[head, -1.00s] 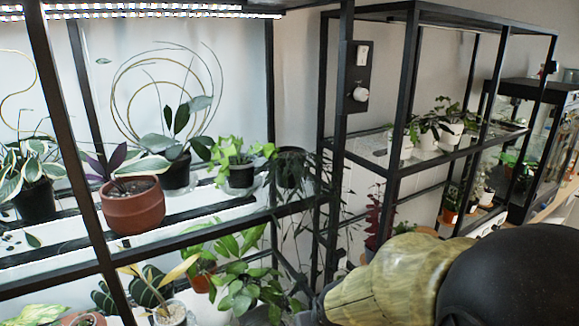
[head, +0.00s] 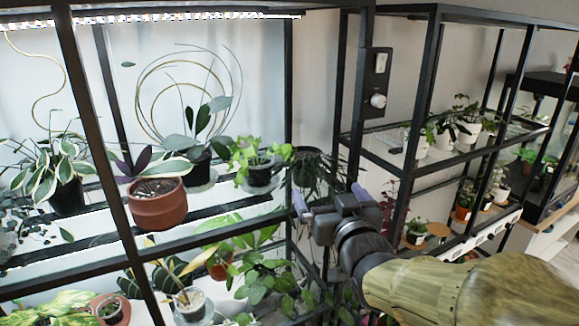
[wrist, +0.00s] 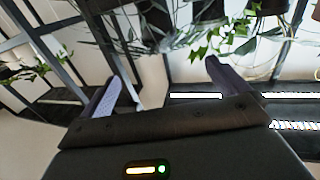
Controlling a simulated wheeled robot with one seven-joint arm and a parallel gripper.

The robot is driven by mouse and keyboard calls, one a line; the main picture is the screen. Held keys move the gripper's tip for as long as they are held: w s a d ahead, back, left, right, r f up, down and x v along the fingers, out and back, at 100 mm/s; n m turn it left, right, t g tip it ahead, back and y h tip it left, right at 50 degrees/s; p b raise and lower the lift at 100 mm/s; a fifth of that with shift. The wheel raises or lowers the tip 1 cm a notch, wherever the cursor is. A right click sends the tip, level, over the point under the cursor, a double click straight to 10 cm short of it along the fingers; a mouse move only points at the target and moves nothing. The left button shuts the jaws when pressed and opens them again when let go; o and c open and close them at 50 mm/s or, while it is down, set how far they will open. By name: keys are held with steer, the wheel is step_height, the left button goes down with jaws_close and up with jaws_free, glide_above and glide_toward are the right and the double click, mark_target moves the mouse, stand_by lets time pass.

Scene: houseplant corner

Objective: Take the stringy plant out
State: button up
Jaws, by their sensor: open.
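The stringy plant (head: 312,165) has thin dark trailing strands and hangs over the right end of the upper shelf. Its dark pot (head: 306,155) sits beside the rack's black post. My gripper (head: 331,197) is open and empty, just below and in front of the trailing strands. In the wrist view, the gripper fingers (wrist: 164,82) are spread apart, with thin strands (wrist: 150,38) above and beyond them. Nothing is between the fingers. I cannot tell whether a fingertip touches a strand.
A bright green plant (head: 255,160) in a dark pot stands just left of the stringy plant. A terracotta pot (head: 158,205) stands on the same shelf. Black posts (head: 357,110) of the racks rise close to my gripper. Leafy plants (head: 265,275) fill the lower shelf.

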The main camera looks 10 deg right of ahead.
mark_target(310, 163)
steer(key=w+p, duration=0.2)
steer(key=w, duration=0.1)
steer(key=w+p, duration=0.2)
steer(key=w, duration=0.2)
steer(key=w+p, duration=0.2)
steer(key=w, duration=0.2)
steer(key=shift+w+a+p, duration=0.25)
steer(key=shift+a+p, duration=0.05)
steer(key=shift+p, duration=0.05)
steer(key=shift+w, duration=0.4)
steer(key=shift+w+r+p, duration=0.1)
steer(key=shift+w+p, duration=0.55)
steer(key=shift+p, duration=0.2)
steer(key=w+p, duration=0.2)
steer(key=shift+w, duration=0.4)
steer(key=shift+w+f+p, duration=0.25)
steer(key=shift+w+p, duration=0.05)
steer(key=shift+w, duration=0.25)
